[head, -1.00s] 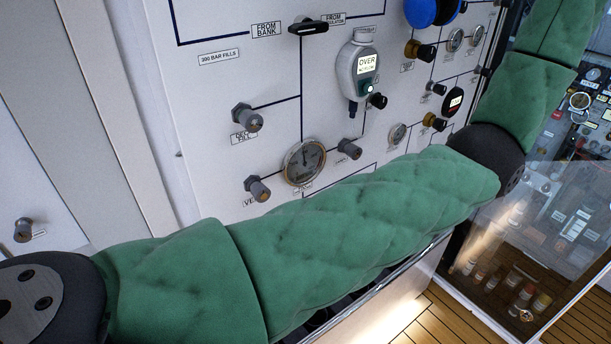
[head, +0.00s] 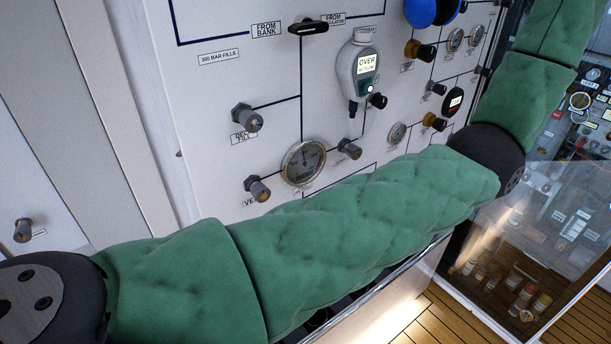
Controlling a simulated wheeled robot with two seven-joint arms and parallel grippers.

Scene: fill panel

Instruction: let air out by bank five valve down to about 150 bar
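The white fill panel (head: 215,100) fills the upper middle of the head view. It bears a round gauge (head: 303,162) whose reading is too small to tell. Grey knobs stand on it: one at the left (head: 247,117), one by a partly covered label starting "VE" (head: 257,188), and one right of the gauge (head: 349,149). A black lever (head: 308,27) sits between the "FROM BANK" label (head: 269,29) and another "FROM" label. I cannot make out which valve is bank five's. Neither gripper is in view. My green-sleeved arm crosses the front and hides the panel's lower part.
A grey device (head: 357,70) on the panel displays "OVER". Smaller gauges and dark knobs (head: 425,52) stand at the panel's right. A clear-sided case (head: 560,230) with small bottles stands at the right above a wooden floor (head: 420,315). Another grey knob (head: 24,230) is at far left.

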